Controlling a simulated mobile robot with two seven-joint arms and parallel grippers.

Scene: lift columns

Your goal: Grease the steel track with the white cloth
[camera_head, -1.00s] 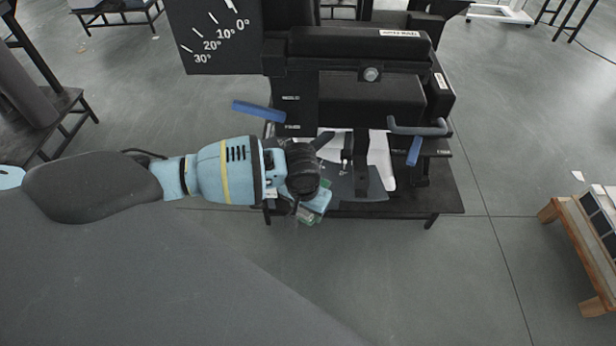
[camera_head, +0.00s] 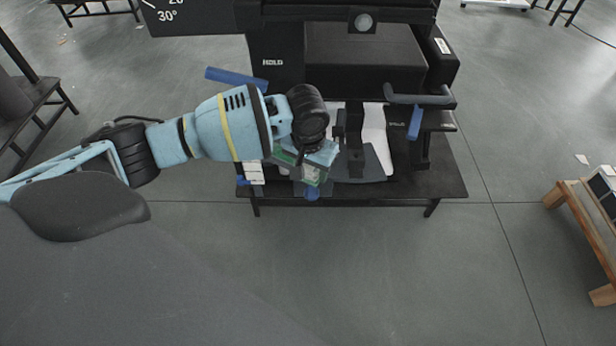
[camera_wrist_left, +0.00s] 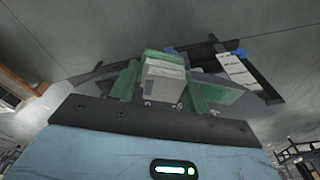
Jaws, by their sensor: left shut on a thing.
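My left gripper (camera_head: 318,172) is at the front of a black machine, above the near left part of its low table. In the left wrist view its green fingers (camera_wrist_left: 160,92) are shut on the white cloth (camera_wrist_left: 164,78), which looks like a folded, blocky pad. In the head view the cloth is mostly hidden by the gripper. A dark bar (camera_wrist_left: 252,75) with a white labelled strip lies beyond the fingers in the wrist view, apart from the cloth. I cannot tell for sure which part is the steel track. My right gripper is not in view.
The black machine (camera_head: 365,60) stands on a low black table (camera_head: 440,182). A blue handle (camera_head: 236,78) sticks out at its left and a blue-gripped lever (camera_head: 415,122) at its right. A wooden stand (camera_head: 585,230) is at the right. The front floor is clear.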

